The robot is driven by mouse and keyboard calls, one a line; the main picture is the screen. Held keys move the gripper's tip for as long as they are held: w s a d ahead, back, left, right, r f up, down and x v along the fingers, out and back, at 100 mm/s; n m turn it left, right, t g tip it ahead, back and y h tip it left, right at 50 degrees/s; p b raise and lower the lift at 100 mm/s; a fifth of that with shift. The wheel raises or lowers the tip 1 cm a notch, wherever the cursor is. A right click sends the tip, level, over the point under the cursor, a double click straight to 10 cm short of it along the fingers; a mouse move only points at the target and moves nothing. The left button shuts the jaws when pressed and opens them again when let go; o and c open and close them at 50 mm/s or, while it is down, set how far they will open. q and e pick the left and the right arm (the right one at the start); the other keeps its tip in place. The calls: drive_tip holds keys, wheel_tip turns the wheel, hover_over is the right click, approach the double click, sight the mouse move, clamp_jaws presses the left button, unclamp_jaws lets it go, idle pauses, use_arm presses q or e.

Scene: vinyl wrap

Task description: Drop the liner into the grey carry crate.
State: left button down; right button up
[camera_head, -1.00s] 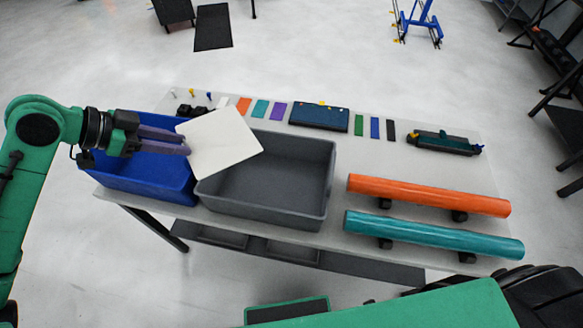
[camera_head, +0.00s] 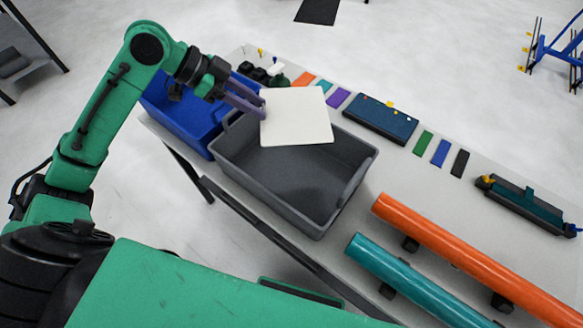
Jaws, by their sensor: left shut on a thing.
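The liner is a flat white square sheet (camera_head: 297,117). My left gripper (camera_head: 260,105) is shut on its left edge and holds it over the back left part of the grey carry crate (camera_head: 345,190). The crate stands open on the table, and the part of its floor that shows is empty. The sheet hides part of the crate's back wall and inside. My right gripper is not in view.
A blue crate (camera_head: 188,118) stands against the grey crate's left side, under my left gripper. An orange roll (camera_head: 470,250) and a teal roll (camera_head: 410,282) lie on supports to the right. Coloured swatches and a dark blue case (camera_head: 381,118) lie along the back of the table (camera_head: 440,198).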

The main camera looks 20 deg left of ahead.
use_arm(q)
drive_tip(key=shift+s+a+r, duration=0.1)
drive_tip(key=shift+s+a, duration=0.15)
drive_tip(key=shift+a, duration=0.25)
drive_tip(key=c, duration=0.6)
unclamp_jaws()
drive_tip(key=shift+a, duration=0.1)
drive_tip(key=shift+o, duration=0.6)
drive_tip(key=shift+d, duration=0.2)
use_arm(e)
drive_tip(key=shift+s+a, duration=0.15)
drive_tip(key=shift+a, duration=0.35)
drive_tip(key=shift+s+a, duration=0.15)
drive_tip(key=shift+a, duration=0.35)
use_arm(q)
drive_tip(key=b+v, duration=0.2)
drive_tip(key=v, duration=1.2)
drive_tip(key=shift+a, duration=0.15)
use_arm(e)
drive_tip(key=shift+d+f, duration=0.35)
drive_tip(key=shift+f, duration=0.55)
use_arm(q)
drive_tip(key=shift+r, duration=0.1)
